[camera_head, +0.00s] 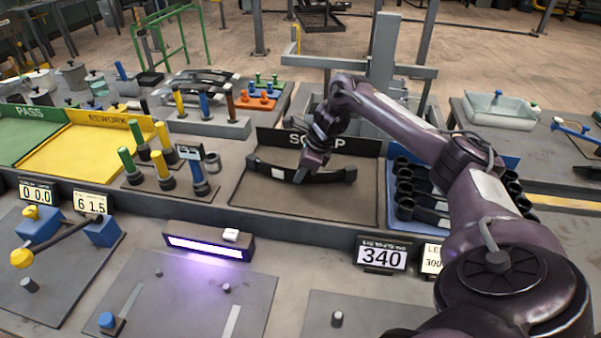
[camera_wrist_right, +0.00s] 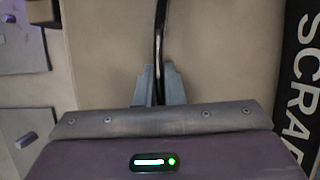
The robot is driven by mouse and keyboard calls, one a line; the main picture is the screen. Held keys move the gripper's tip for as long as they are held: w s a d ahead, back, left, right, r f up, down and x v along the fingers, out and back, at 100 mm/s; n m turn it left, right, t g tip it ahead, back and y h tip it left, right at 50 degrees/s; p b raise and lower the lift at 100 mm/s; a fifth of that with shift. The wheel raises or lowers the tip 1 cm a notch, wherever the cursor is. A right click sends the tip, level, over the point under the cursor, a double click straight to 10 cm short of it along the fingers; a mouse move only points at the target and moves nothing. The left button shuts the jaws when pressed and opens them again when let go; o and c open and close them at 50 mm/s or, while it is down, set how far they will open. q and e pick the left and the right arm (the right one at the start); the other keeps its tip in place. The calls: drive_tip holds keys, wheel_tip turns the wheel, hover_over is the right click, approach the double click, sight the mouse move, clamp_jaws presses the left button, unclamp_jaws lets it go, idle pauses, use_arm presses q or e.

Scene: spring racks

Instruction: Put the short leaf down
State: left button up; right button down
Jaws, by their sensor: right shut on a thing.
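The short leaf (camera_head: 334,177) is a dark, curved strip with thicker ends, over the grey-beige scrap tray (camera_head: 262,205) behind the front bench. My right gripper (camera_head: 301,176) is shut around the middle of the leaf from above. In the right wrist view the leaf (camera_wrist_right: 159,28) runs up from between the fingertips (camera_wrist_right: 158,72), with the tray floor beneath. The leaf looks low over the tray; I cannot tell whether it touches the floor. The SCRAP sign (camera_head: 345,145) stands at the tray's back edge, partly hidden by my arm. My left gripper is not in view.
A blue rack (camera_head: 398,165) with several dark leaves stands right of the tray. Green, yellow and blue handled tools (camera_head: 163,170) stand to its left. The yellow REWORK tray (camera_head: 70,155) and green PASS tray (camera_head: 22,140) are farther left. The scrap tray's front part is clear.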

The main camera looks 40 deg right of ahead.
drive_tip(key=shift+w, duration=0.1)
drive_tip(key=c, duration=2)
unclamp_jaws()
drive_tip(key=shift+f, duration=0.15)
drive_tip(key=o, duration=0.5)
drive_tip(key=shift+a, duration=0.1)
drive_tip(key=shift+c, duration=0.2)
